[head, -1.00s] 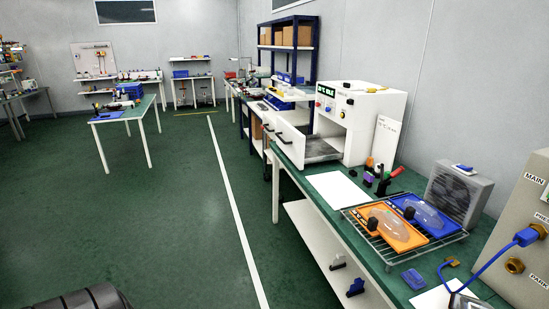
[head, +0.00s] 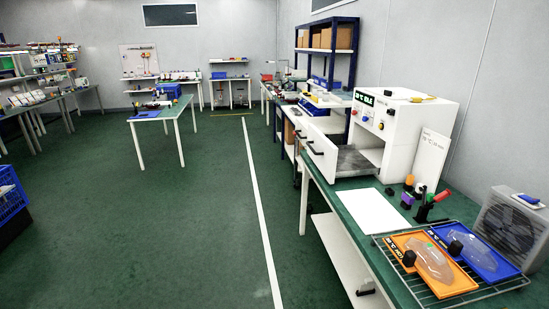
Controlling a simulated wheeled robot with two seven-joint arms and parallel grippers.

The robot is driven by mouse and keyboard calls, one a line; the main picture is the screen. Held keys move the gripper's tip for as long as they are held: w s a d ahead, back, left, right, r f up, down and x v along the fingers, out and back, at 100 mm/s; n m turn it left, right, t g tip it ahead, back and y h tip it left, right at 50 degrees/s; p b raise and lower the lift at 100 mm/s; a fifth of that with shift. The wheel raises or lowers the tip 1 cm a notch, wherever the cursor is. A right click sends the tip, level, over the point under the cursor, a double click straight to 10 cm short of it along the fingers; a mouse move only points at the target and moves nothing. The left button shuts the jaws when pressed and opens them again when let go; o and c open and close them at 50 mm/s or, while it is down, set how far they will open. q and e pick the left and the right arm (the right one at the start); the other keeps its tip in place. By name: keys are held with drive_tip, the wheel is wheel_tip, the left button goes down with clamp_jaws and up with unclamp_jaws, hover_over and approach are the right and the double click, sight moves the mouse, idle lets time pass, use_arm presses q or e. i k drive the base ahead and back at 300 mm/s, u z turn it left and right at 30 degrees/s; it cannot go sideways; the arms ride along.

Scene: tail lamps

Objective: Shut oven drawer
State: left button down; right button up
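The oven (head: 400,125) is a white box with a green display and several knobs, standing on the green-topped bench at the right. Its drawer is pulled out to the left. The drawer's white front (head: 322,153) carries dark handles, and its grey tray floor (head: 357,162) shows between front and oven body. Neither of my grippers shows in the head view.
A wire rack (head: 505,287) on the bench holds an orange tray (head: 459,279) and a blue tray (head: 492,266) with clear lamp covers. A white sheet (head: 372,210) lies before the oven. A fan box (head: 512,228) stands at right. Green floor left of the bench is open.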

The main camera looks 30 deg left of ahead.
sight(334, 161)
drive_tip(key=u, duration=0.7)
drive_tip(key=i, duration=1.55)
drive_tip(key=z, duration=0.85)
drive_tip(key=i, duration=0.55)
drive_tip(key=z, duration=0.45)
